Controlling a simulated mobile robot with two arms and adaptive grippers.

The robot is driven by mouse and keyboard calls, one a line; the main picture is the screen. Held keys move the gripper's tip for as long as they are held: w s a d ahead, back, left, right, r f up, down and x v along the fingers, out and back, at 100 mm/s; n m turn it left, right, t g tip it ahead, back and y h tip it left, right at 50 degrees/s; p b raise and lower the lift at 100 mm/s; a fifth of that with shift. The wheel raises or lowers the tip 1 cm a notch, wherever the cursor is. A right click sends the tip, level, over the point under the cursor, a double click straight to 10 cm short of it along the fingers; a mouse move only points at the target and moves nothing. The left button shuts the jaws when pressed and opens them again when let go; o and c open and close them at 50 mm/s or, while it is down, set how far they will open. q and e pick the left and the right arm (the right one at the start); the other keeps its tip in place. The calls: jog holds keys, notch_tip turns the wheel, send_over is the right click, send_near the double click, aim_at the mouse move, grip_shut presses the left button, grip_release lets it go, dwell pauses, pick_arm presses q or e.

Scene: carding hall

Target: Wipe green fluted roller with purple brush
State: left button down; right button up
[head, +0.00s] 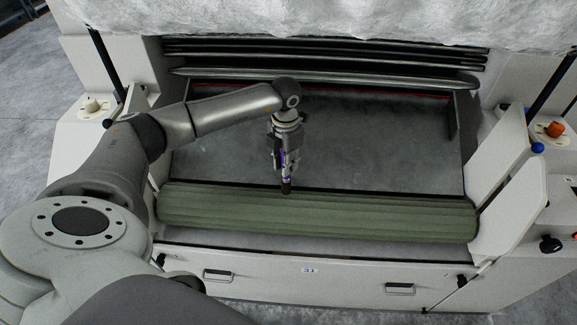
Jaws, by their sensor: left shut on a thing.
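The green fluted roller (380,217) lies horizontally across the front of the machine in the head view, between its side panels. My left gripper (287,165) points down just above the roller's back edge, near the middle-left of its length. It is shut on the purple brush (286,184), of which only a thin purple strip and a dark lower end show. The dark end is at the roller's upper edge; I cannot tell whether it touches. My right gripper is not in view.
Behind the roller is an open grey bed (370,140) with dark bars (330,66) beyond it. A white slanted panel (508,190) bounds the right side. A front panel (310,271) with two handles lies below the roller. White fibre (320,22) hangs at the top.

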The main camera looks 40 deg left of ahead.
pick_arm(q)
jog(key=shift+a+r+p, duration=0.1)
jog(key=shift+r+p, duration=0.3)
jog(key=shift+r, duration=0.55)
jog(key=shift+r+p, duration=0.35)
jog(key=shift+r, duration=0.55)
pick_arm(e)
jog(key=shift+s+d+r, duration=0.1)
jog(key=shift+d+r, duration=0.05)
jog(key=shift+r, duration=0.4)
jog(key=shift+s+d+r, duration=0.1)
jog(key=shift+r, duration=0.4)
